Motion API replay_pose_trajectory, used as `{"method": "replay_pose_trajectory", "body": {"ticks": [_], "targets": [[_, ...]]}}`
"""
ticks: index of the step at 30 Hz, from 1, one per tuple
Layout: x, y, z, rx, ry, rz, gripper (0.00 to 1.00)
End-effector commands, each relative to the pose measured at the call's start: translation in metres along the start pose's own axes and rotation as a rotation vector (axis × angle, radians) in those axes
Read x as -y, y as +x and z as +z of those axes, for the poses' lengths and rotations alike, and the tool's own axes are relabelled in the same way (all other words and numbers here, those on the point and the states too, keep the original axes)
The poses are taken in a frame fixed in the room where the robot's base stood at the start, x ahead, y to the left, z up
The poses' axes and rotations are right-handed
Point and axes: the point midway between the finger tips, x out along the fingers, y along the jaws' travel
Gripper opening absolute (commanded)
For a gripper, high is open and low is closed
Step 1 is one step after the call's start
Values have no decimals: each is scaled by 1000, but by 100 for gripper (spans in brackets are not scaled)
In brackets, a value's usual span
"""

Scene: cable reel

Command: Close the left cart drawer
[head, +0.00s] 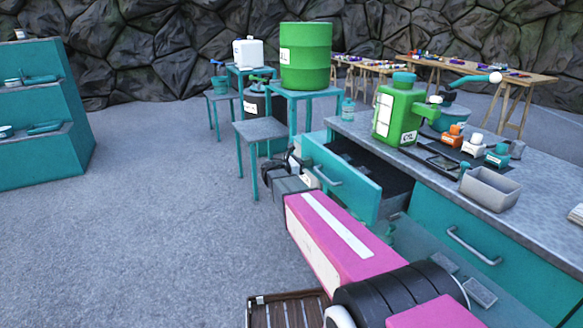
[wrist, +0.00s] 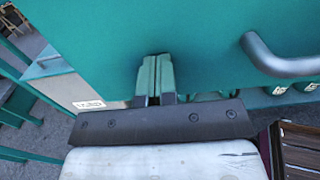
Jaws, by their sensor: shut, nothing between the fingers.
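The left cart drawer (head: 340,180) is pulled out, and its dark inside shows behind the teal front in the head view. Its grey bar handle (head: 328,178) is on that front. In the wrist view the teal drawer front (wrist: 210,35) fills most of the upper picture, with the handle (wrist: 280,60) to the right of my gripper. My gripper (wrist: 155,62) is shut and empty, its fingertips at the drawer front; I cannot tell whether they touch. In the head view my gripper (head: 298,165) is by the left end of the drawer front, fingertips not clear.
The cart's grey top (head: 440,170) holds a green canister (head: 398,110), small bottles and a grey bin (head: 490,188). A closed drawer (head: 490,255) is on the right. Teal stools (head: 262,130) and a green barrel (head: 305,55) stand behind. The floor at left is clear.

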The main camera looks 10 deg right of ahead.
Motion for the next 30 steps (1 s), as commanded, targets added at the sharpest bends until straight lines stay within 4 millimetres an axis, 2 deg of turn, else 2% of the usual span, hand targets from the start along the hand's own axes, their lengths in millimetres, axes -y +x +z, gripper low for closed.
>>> {"method": "replay_pose_trajectory", "body": {"ticks": [1, 6, 15, 22, 30], "targets": [[0, 17, 0, 0, 0, -4, 0], [-1, 64, 0, 0, 0, -4, 0], [-1, 129, -1, 0, 0, -1, 0], [-1, 156, 0, 0, 0, -1, 0], [-1, 167, 0, 1, 0, -1, 0]]}}
